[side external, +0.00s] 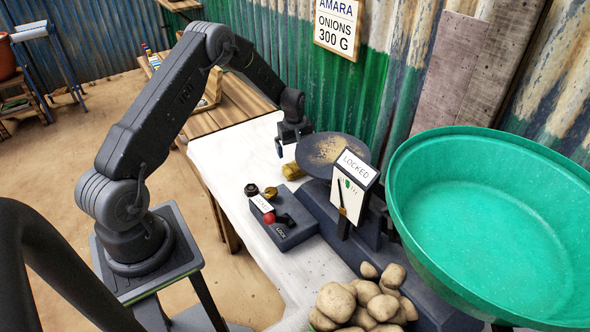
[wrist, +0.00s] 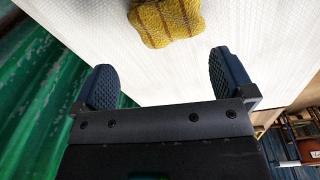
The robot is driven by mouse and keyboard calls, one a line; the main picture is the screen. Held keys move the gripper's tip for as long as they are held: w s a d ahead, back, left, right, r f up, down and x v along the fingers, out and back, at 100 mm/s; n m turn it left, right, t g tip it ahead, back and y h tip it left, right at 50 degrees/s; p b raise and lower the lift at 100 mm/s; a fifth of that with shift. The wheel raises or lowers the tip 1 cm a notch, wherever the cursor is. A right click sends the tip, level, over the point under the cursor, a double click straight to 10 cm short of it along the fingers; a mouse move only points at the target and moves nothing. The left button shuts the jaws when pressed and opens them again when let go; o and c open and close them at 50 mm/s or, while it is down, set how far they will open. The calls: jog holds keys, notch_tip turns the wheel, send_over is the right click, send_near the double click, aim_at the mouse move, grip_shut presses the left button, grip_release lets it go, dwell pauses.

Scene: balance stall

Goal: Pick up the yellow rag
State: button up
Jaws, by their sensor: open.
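The yellow rag (wrist: 166,22) is a folded or bunched cloth with brown stripes, lying on the white table cover at the top of the wrist view. In the side view the yellow rag (side external: 291,171) is small, just left of the round dark pan. My gripper (wrist: 162,80) is open and empty, its two dark blue fingers apart. The rag lies beyond the fingertips, roughly in line with the gap between them. In the side view my gripper (side external: 280,149) hangs above the table, close to the rag and a little behind it. The rag's upper end is cut off in the wrist view.
The dark pan (side external: 333,152) of the balance, a LOCKED sign (side external: 353,166), a dark box with a red knob (side external: 283,222) and small weights (side external: 261,190) stand near the rag. A green basin (side external: 500,220) and potatoes (side external: 365,300) are nearer the camera. A corrugated wall (side external: 340,90) runs behind.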

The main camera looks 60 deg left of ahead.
aim_at(296, 165)
jog(key=shift+s+d+f+n+g, duration=0.4)
jog(key=shift+s+d+f+n, duration=0.25)
jog(key=shift+d+n, duration=0.2)
jog(key=shift+w+f, duration=0.1)
jog(key=shift+f, duration=2.3)
jog(key=shift+c, duration=0.2)
jog(key=c, duration=0.9)
jog(key=shift+r, duration=0.1)
